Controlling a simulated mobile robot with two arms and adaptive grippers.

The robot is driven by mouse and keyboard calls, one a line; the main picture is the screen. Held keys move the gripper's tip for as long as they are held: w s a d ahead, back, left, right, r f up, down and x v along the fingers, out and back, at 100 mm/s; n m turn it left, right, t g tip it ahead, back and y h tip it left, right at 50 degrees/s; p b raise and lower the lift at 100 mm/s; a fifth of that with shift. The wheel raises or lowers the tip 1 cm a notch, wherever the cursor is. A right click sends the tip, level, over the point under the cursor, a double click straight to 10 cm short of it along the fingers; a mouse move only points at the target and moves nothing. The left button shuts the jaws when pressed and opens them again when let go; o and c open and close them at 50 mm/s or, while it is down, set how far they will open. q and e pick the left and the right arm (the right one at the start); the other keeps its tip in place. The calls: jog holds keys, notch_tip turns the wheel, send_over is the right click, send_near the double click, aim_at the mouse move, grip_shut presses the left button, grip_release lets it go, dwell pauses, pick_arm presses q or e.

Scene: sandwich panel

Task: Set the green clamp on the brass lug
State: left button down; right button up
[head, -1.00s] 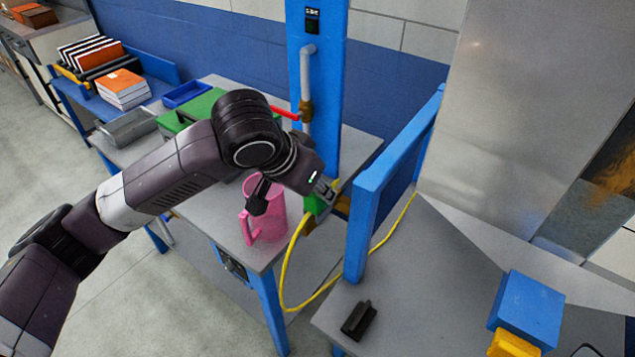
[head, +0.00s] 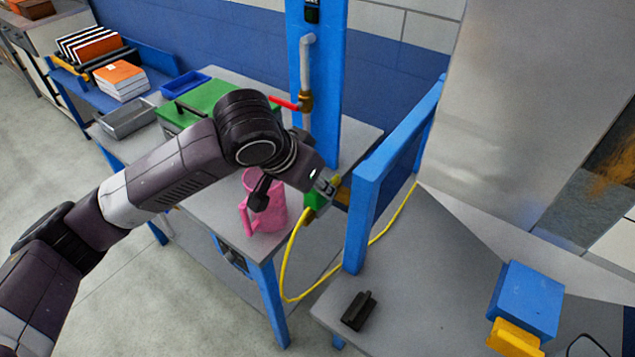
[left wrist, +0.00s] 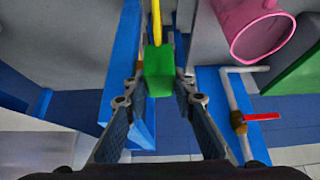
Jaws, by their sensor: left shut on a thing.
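My left gripper (head: 326,190) is shut on the green clamp (head: 315,202), which hangs from a yellow cable. In the left wrist view the clamp (left wrist: 158,72) sits between the fingertips, with the cable (left wrist: 157,22) running away from its far end. A small brass-coloured piece (head: 343,196) shows just right of the clamp beside the blue frame, partly hidden; it may be the brass lug. I cannot tell whether the clamp touches it. My right gripper is not in view.
A pink jug (head: 266,208) stands on the grey table close left of the clamp. A blue frame (head: 368,215) rises close right. A pipe with a red-handled valve (head: 305,101) is behind. A black block (head: 358,311) lies on the right-hand bench.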

pick_arm(q)
jog(key=shift+f, duration=0.35)
jog(key=c, duration=1.5)
grip_release()
jog(key=shift+c, duration=0.2)
